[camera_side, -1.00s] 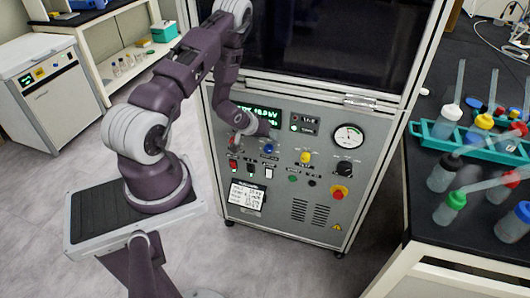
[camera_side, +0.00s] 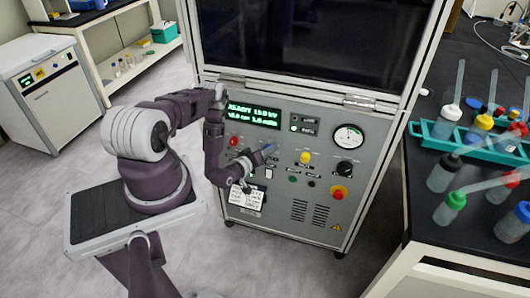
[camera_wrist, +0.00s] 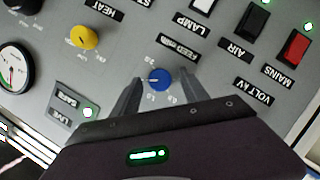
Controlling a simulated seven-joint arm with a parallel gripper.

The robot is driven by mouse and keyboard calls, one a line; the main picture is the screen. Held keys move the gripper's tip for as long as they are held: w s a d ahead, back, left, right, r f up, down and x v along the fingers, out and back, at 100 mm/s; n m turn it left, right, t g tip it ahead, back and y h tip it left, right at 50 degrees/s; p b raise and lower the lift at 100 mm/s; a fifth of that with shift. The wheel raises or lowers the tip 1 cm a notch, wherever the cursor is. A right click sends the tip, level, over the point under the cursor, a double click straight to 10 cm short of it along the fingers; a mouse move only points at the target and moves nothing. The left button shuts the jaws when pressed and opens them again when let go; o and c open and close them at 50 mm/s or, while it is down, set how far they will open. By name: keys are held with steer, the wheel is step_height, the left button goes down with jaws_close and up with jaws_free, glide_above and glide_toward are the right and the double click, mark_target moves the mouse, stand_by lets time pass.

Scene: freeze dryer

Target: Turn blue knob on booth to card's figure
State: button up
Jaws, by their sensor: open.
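The blue knob (camera_wrist: 160,78) is on the booth's grey control panel (camera_side: 320,222), with small scale marks printed around it in the wrist view. My gripper (camera_wrist: 158,84) is open, with one finger on each side of the blue knob. I cannot tell whether either finger touches it. In the side view my gripper (camera_side: 265,154) is at the panel, and the blue knob (camera_side: 270,148) shows just past the fingers. The white card (camera_side: 246,199) is on the lower left of the panel, its top partly covered by my wrist. Its writing is too small to read.
A lit green display (camera_side: 252,117) is above the knob. A yellow knob (camera_side: 305,157), a black knob (camera_side: 345,168), a red-on-yellow button (camera_side: 338,192) and a gauge (camera_side: 348,137) are to the right. A red rocker switch (camera_wrist: 295,47) shows in the wrist view.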

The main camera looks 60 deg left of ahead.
jaws_close()
steer(key=shift+s+f+n+t+h, duration=0.15)
steer(key=shift+n+t, duration=0.85)
steer(key=shift+n, duration=0.85)
steer(key=shift+f+n+t+h, duration=0.15)
steer(key=shift+n+t, duration=0.85)
steer(key=shift+n, duration=0.85)
jaws_free()
steer(key=shift+a, duration=0.1)
